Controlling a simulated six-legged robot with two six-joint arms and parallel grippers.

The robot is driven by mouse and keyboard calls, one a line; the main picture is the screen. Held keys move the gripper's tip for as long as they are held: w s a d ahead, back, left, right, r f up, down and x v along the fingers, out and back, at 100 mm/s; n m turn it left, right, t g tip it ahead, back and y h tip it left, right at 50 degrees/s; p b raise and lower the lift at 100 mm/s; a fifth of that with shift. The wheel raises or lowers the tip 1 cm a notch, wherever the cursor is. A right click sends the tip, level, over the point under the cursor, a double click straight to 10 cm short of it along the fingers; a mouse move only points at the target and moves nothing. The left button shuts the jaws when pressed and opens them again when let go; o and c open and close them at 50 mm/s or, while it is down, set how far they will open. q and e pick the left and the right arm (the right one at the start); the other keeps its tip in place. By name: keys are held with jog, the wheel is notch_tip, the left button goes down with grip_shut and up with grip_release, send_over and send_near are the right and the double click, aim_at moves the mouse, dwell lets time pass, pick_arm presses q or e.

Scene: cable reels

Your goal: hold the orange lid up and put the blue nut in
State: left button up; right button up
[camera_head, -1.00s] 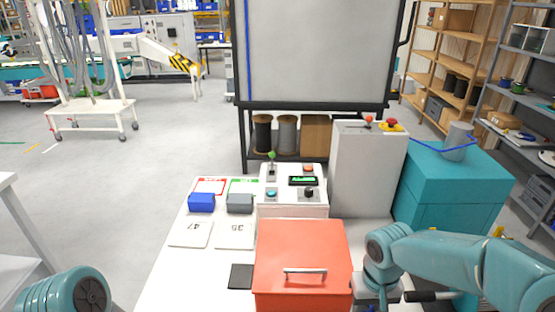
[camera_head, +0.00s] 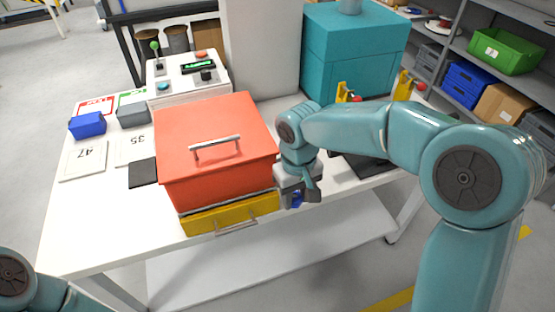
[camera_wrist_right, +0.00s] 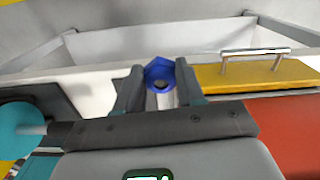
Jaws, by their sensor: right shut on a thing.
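The orange lid (camera_head: 216,140) is down on top of its box on the white table, with a silver handle (camera_head: 215,148) on it. My right gripper (camera_head: 297,200) is just right of the box's front corner, beyond the table's front edge. It is shut on the blue nut (camera_wrist_right: 160,73), which shows between its fingertips in the right wrist view; a bit of blue also shows in the head view (camera_head: 298,199). My left gripper is out of view; only part of my left arm shows at the lower left.
A yellow drawer front (camera_head: 232,213) with a handle is under the lid. A blue block (camera_head: 87,125) and a grey block (camera_head: 133,114) are at the left, near white number cards (camera_head: 84,160). A control panel (camera_head: 188,75) stands behind. A lower shelf (camera_head: 270,262) lies below.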

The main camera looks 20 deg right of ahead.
pick_arm(q)
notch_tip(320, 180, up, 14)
jog(key=p, duration=1.4)
pick_arm(e)
jog(key=s+d+r+n, duration=0.1)
jog(key=d+r, duration=0.1)
jog(key=r, duration=0.6)
jog(key=s+d+r+n, duration=0.1)
jog(key=s+d+r, duration=0.1)
jog(key=r, duration=0.7)
jog(key=shift+s+d+r, duration=0.15)
jog(key=shift+s+d, duration=0.15)
jog(key=shift+d, duration=0.1)
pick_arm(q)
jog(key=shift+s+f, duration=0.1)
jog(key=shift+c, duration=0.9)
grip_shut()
